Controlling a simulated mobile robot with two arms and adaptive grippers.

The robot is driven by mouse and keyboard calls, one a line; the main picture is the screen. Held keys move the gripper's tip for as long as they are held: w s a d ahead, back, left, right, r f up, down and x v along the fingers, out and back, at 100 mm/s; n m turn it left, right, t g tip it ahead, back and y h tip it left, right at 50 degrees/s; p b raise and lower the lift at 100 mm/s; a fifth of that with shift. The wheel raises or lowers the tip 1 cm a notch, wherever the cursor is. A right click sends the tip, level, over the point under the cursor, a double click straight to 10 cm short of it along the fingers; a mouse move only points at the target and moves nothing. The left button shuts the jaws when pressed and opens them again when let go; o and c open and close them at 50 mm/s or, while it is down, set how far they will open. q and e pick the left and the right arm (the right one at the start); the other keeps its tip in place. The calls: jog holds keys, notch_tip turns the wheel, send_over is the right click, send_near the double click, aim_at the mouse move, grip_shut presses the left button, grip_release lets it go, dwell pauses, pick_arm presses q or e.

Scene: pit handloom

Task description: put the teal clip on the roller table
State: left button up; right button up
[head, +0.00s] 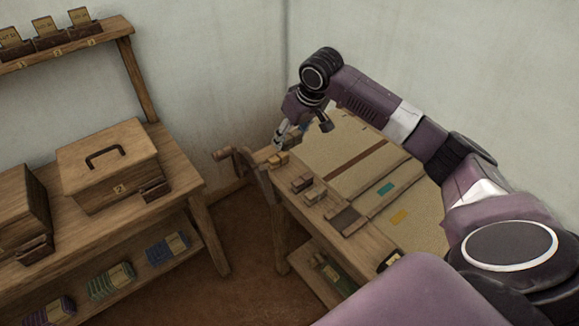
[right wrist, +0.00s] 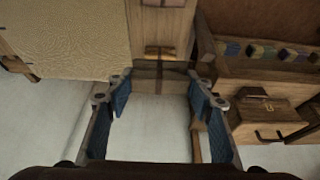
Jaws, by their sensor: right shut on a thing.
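My right gripper (head: 284,140) is over the far end of the narrow wooden bench of the loom. In the right wrist view its blue-padded fingers (right wrist: 158,82) are apart, with a brown wooden piece (right wrist: 160,74) spanning between their tips. I cannot see teal on this piece, so I cannot tell if it is the teal clip. A flat teal patch (head: 386,188) lies on the pale cloth, above a yellow patch (head: 398,217). My left gripper is out of view.
Small wooden blocks (head: 302,183) and a yellowish block (head: 278,160) sit on the bench. A side table at left holds a lidded box (head: 108,160); coloured bundles (head: 110,283) lie on its lower shelf. A floor gap separates table and loom.

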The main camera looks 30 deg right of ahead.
send_over(287, 173)
jog(key=s, duration=0.1)
notch_tip(287, 173, down, 8)
jog(key=shift+s+d+r+p, duration=0.1)
jog(key=shift+r+p, duration=0.05)
jog(key=shift+p, duration=0.25)
jog(key=shift+f, duration=0.25)
notch_tip(287, 173, down, 4)
jog(key=shift+f+p, duration=0.1)
jog(key=shift+p, duration=0.2)
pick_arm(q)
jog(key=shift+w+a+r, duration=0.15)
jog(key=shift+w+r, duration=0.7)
pick_arm(e)
jog(key=shift+f, duration=0.15)
jog(key=shift+f, duration=0.15)
jog(key=o, duration=1)
